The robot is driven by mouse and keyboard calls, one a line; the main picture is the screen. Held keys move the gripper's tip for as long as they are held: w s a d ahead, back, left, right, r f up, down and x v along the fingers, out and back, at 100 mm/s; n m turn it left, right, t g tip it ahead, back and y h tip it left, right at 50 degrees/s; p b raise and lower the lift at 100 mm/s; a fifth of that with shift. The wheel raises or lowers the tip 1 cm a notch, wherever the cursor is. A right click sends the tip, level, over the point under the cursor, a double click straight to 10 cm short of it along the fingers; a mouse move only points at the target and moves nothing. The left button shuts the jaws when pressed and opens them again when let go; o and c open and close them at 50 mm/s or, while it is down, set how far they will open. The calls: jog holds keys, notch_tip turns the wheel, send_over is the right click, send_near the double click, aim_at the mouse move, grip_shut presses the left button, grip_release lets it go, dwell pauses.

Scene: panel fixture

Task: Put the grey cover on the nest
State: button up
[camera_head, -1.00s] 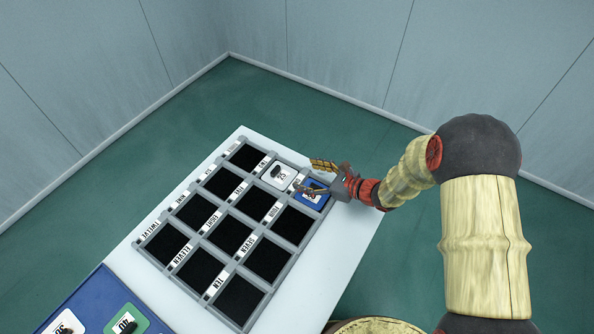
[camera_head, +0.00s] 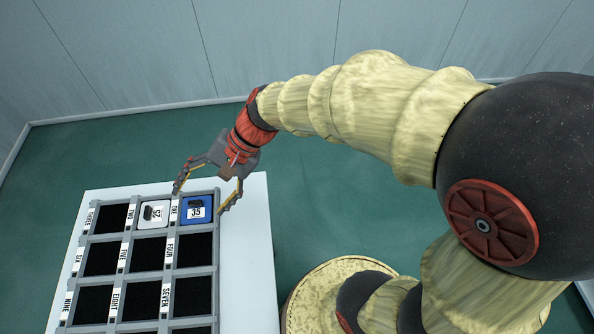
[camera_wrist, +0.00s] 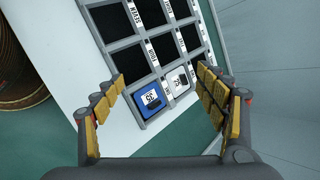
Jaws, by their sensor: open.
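A blue cover marked 35 (camera_head: 197,209) lies in compartment ONE at the far right corner of the grey rack (camera_head: 171,292). A pale grey-white cover (camera_head: 153,214) with a dark handle lies in compartment TWO beside it; its number is hard to read. Both also show in the wrist view, the blue cover (camera_wrist: 152,101) and the pale cover (camera_wrist: 180,80). My gripper (camera_head: 200,201) is open and empty above the rack's far edge, its fingers on either side of the blue cover in the picture. I cannot tell which nest is meant.
The rack stands on a white table (camera_head: 247,270). Its other visible compartments are black and empty. Green floor (camera_head: 330,220) and grey wall panels (camera_head: 110,60) lie beyond. In the wrist view, free floor shows past the table edge.

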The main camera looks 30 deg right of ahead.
jog(key=s+d+r+n+t+h, duration=0.2)
jog(key=s+d+r+n+h, duration=0.2)
jog(key=d, duration=0.5)
jog(key=s+d+r+n+t+h, duration=0.2)
jog(key=s+d, duration=0.4)
jog(key=d, duration=0.3)
notch_tip(320, 180, up, 3)
jog(key=shift+s+d+f+n+h, duration=0.15)
jog(key=shift+s+d+n+h, duration=0.15)
jog(key=shift+n+h, duration=0.7)
jog(key=shift+c, duration=0.8)
